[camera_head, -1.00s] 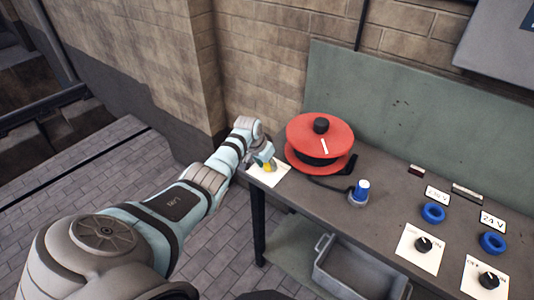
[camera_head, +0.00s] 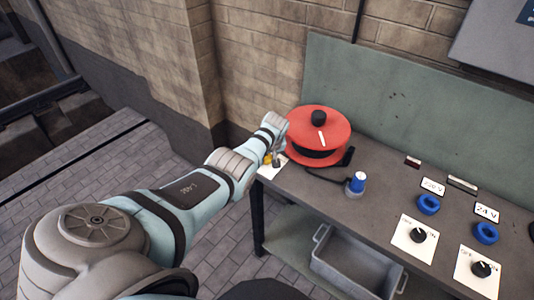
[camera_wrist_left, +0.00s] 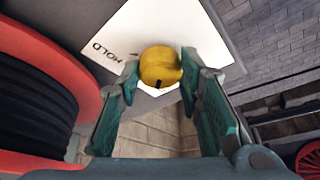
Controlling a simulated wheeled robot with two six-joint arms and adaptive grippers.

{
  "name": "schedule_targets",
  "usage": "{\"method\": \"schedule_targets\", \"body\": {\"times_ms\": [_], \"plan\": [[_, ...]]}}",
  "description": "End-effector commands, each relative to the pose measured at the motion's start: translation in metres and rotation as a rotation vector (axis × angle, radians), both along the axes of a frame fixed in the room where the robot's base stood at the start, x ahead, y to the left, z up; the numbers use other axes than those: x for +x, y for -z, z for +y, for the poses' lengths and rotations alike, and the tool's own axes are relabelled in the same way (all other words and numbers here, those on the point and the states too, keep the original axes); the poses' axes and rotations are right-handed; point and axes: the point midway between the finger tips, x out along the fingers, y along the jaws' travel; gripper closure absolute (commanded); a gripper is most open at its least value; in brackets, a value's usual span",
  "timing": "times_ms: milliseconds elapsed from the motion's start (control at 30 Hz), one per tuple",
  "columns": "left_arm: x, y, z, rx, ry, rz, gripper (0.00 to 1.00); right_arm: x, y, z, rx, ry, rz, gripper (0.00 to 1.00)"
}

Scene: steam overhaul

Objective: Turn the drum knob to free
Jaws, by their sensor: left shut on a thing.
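The yellow drum knob (camera_wrist_left: 160,64) sits on a white card (camera_wrist_left: 88,45) lettered HOLD. A short black mark shows on the knob's lower edge in the wrist view; other lettering on the card is hidden. My left gripper (camera_wrist_left: 160,72) has a teal finger on each side of the knob and is shut on it. In the head view the knob (camera_head: 267,159) is a small yellow patch beside the gripper (camera_head: 273,160), at the bench's left end, and my wrist hides part of it. The red cable drum (camera_head: 331,140) stands just right of the gripper. My right gripper is not in view.
A blue-capped plug (camera_head: 357,182) with a cable stands right of the drum. Two blue rings (camera_head: 428,204) and two black knobs on white cards (camera_head: 413,251) are farther right on the bench (camera_head: 385,200). A grey bin (camera_head: 350,272) sits below. A brick wall is behind.

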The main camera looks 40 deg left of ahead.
Motion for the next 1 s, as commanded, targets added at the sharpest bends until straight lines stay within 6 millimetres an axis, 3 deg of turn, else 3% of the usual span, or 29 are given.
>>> {"method": "schedule_targets", "body": {"times_ms": [300,767,800,900,1000], "plan": [[0.0018,-0.0002,0.0004,0.001,-0.110,-0.004,0.95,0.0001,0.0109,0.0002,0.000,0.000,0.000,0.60],[0.0013,-0.0009,0.0003,0.001,-0.125,-0.002,0.95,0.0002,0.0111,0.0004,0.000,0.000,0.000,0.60],[0.0013,-0.0009,0.0003,0.001,-0.125,-0.002,0.66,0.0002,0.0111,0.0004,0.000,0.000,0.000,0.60],[0.0012,-0.0007,0.0002,0.000,-0.125,-0.001,0.50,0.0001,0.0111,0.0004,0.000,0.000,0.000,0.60],[0.0010,-0.0005,0.0000,0.000,-0.124,-0.001,0.47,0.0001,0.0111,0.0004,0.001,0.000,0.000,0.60]]}}
